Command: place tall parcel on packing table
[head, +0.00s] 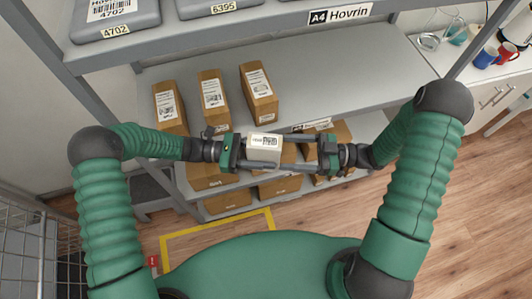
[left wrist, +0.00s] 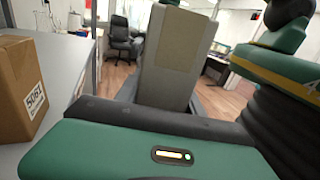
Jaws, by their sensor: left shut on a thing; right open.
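A pale grey-beige tall parcel (head: 263,152) with a white label on top is held in front of the shelf rack. My left gripper (head: 268,158) is shut on it from the left. In the left wrist view the parcel (left wrist: 172,55) stands up beyond the green gripper body, with a beige panel down its side. My right gripper (head: 304,153) is open and faces the parcel from the right, with its fingers near the parcel's right end. I cannot tell whether they touch it. No packing table can be made out in either view.
Three brown boxes (head: 213,97) stand on the grey shelf (head: 350,77), with more boxes (head: 228,199) on the level below. Grey bins (head: 115,18) sit above. A mesh cage (head: 35,240) is at left, a counter with mugs (head: 486,56) at right. Wooden floor (head: 450,190) is clear at right.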

